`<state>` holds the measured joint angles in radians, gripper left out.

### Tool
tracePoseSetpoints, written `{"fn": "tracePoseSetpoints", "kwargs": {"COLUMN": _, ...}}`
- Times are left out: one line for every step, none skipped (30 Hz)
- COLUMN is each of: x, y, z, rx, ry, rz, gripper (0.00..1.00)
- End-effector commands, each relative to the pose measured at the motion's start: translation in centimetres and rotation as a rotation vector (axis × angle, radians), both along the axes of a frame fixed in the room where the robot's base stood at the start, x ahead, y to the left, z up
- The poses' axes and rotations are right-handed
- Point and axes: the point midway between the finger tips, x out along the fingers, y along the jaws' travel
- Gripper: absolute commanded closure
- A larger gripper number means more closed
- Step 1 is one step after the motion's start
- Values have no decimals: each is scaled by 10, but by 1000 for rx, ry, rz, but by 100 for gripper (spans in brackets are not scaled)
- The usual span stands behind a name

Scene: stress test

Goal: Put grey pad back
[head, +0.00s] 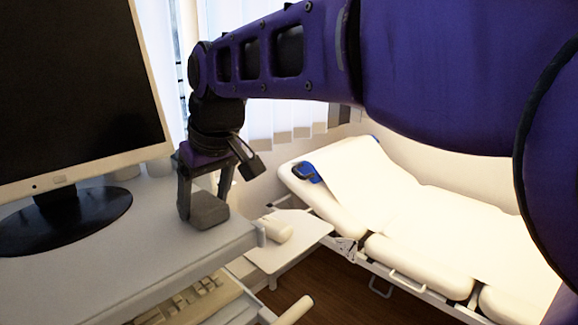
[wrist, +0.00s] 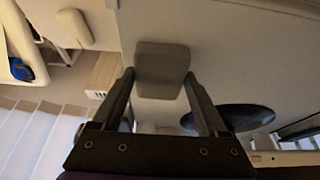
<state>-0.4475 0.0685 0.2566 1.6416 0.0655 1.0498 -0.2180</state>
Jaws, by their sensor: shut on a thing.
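The grey pad (head: 208,211) is a small rounded block at the right end of the desk in the head view. My gripper (head: 205,198) points down and is shut on it, with a finger at either side. In the wrist view the pad (wrist: 162,65) sits between the fingertips of my gripper (wrist: 160,80). The pad is at or just above the desk top (head: 150,235); I cannot tell if it touches.
A monitor (head: 75,90) on a dark round base (head: 65,220) stands left of my gripper. A keyboard (head: 190,300) lies below the desk top. A small white table (head: 290,245) with a pale roll-shaped object and a white bed (head: 400,215) are to the right.

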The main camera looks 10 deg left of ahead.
Motion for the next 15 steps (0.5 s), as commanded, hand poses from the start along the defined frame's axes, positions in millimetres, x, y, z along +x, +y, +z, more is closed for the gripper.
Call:
{"fn": "tracePoseSetpoints", "kwargs": {"x": -1, "y": 0, "z": -1, "rx": 1, "ry": -3, "rz": 1, "gripper": 68}}
{"fn": "tracePoseSetpoints", "kwargs": {"x": -1, "y": 0, "z": -1, "rx": 1, "ry": -3, "rz": 1, "gripper": 68}}
{"fn": "tracePoseSetpoints", "kwargs": {"x": -1, "y": 0, "z": -1, "rx": 2, "ry": -4, "rz": 1, "gripper": 68}}
{"fn": "tracePoseSetpoints", "kwargs": {"x": -1, "y": 0, "z": -1, "rx": 2, "ry": -4, "rz": 1, "gripper": 68}}
{"fn": "tracePoseSetpoints", "kwargs": {"x": -1, "y": 0, "z": -1, "rx": 2, "ry": -4, "rz": 1, "gripper": 68}}
{"fn": "tracePoseSetpoints", "kwargs": {"x": -1, "y": 0, "z": -1, "rx": 2, "ry": -4, "rz": 1, "gripper": 68}}
{"fn": "tracePoseSetpoints", "kwargs": {"x": -1, "y": 0, "z": -1, "rx": 1, "ry": -3, "rz": 1, "gripper": 68}}
{"fn": "tracePoseSetpoints", "kwargs": {"x": -1, "y": 0, "z": -1, "rx": 2, "ry": -3, "rz": 1, "gripper": 68}}
{"fn": "tracePoseSetpoints", "kwargs": {"x": -1, "y": 0, "z": -3, "rx": 2, "ry": -3, "rz": 1, "gripper": 68}}
{"fn": "tracePoseSetpoints", "kwargs": {"x": -1, "y": 0, "z": -2, "rx": 2, "ry": -3, "rz": 1, "gripper": 20}}
{"fn": "tracePoseSetpoints", "kwargs": {"x": -1, "y": 0, "z": -2, "rx": 2, "ry": -3, "rz": 1, "gripper": 15}}
{"fn": "tracePoseSetpoints", "kwargs": {"x": -1, "y": 0, "z": -2, "rx": 2, "ry": -3, "rz": 1, "gripper": 8}}
{"fn": "tracePoseSetpoints", "kwargs": {"x": -1, "y": 0, "z": -2, "rx": 2, "ry": -3, "rz": 1, "gripper": 2}}
{"fn": "tracePoseSetpoints", "kwargs": {"x": -1, "y": 0, "z": -2, "rx": 2, "ry": -3, "rz": 1, "gripper": 0}}
{"fn": "tracePoseSetpoints", "kwargs": {"x": -1, "y": 0, "z": -2, "rx": 2, "ry": -3, "rz": 1, "gripper": 0}}
